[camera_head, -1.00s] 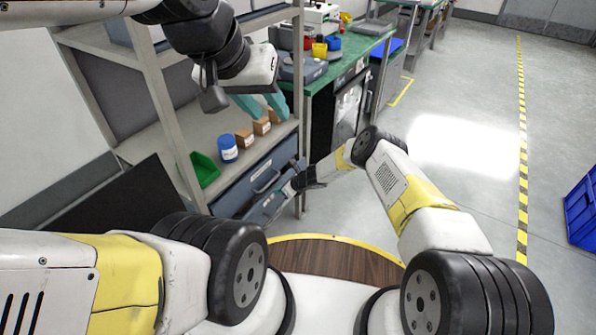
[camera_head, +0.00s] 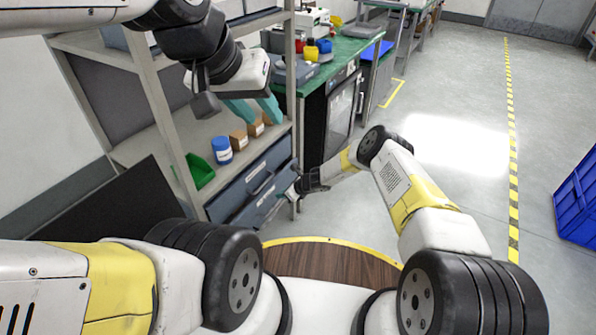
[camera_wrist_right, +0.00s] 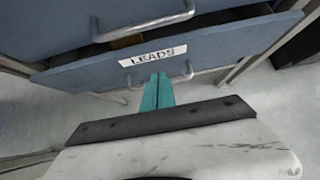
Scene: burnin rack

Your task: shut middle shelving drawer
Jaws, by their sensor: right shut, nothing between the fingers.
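In the right wrist view, a blue drawer (camera_wrist_right: 210,55) labelled LEADS stands out from the unit, with a dark gap above its top edge and a metal handle on its front. Another blue drawer front (camera_wrist_right: 85,20) with a handle sits above and behind it. My right gripper (camera_wrist_right: 157,76) is shut and empty, its teal fingertips at the LEADS front just below the label; I cannot tell whether they touch. In the head view, the right gripper (camera_head: 282,194) is beside the lower blue drawer (camera_head: 258,208).
The shelf above the drawers holds a green bin (camera_head: 198,171), a blue jar (camera_head: 221,150) and small brown boxes (camera_head: 239,140). A shelving post (camera_head: 296,120) stands close to my right gripper. A green workbench (camera_head: 345,48) is behind. Floor to the right is clear up to a blue crate (camera_head: 577,205).

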